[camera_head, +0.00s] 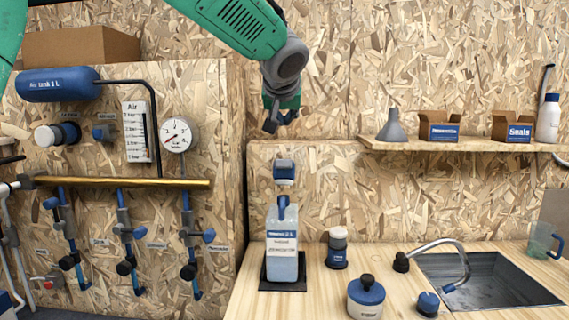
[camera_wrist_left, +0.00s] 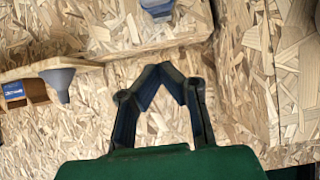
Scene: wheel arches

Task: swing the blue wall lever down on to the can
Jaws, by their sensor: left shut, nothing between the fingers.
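The blue wall lever (camera_head: 285,168) seems to be the blue-and-white fitting on the wooden wall, directly above a tall clear container with a blue top (camera_head: 283,240). That container stands upright on a black pad and may be the can; I cannot tell for sure. A gap separates lever and container. My left gripper (camera_head: 280,122) is above the lever, near the wall, apart from it. Its fingers (camera_wrist_left: 164,72) meet at the tips with nothing between them. A blue-grey part (camera_wrist_left: 156,8), probably the lever, is cut by the top edge of the left wrist view. My right gripper is out of view.
A shelf (camera_head: 440,146) with a grey funnel (camera_head: 392,127) and small boxes is to the right. A pressure panel with gauge (camera_head: 177,135) and brass pipe (camera_head: 120,183) stands left. Jars (camera_head: 366,298) and a sink (camera_head: 490,282) are on the counter. The wall around the gripper is bare.

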